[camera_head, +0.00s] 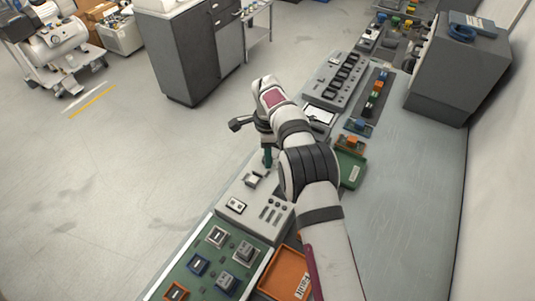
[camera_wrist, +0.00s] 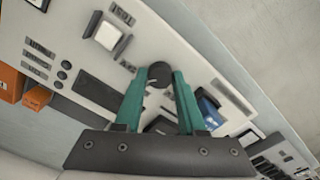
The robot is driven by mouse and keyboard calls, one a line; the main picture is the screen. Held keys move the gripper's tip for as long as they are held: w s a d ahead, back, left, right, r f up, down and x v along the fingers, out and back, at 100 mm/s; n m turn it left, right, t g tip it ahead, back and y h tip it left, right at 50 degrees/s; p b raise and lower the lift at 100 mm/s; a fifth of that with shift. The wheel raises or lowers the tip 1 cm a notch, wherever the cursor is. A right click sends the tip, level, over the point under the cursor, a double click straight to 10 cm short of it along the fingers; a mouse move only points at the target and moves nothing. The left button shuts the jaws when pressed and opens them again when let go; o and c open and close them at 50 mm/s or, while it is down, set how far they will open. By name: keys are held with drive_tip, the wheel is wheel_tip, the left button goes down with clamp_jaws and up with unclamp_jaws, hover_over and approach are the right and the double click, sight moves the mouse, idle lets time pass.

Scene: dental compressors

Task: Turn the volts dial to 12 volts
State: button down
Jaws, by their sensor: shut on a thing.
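A round black dial (camera_wrist: 159,75) on a light grey panel (camera_wrist: 85,52) shows in the wrist view, between the tips of my gripper (camera_wrist: 160,84). The green fingers are closed on the dial from both sides. In the head view my gripper (camera_head: 268,158) points down at the far part of the grey panel (camera_head: 262,222), and the dial there is hidden by my arm. I cannot read any volt marks around the dial or tell which value it points to.
A white square switch (camera_wrist: 109,36) sits beside the dial on the panel. A green board with several switches (camera_head: 222,256) and an orange bin (camera_head: 284,272) lie near the panel. A dark grey box (camera_head: 455,75) stands at the right of the bench.

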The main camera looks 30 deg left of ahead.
drive_tip(key=shift+n, duration=0.3)
drive_tip(key=n, duration=0.3)
drive_tip(key=shift+n, duration=2.2)
drive_tip(key=c, duration=0.5)
unclamp_jaws()
drive_tip(key=shift+r, duration=0.1)
wheel_tip(320, 180, up, 16)
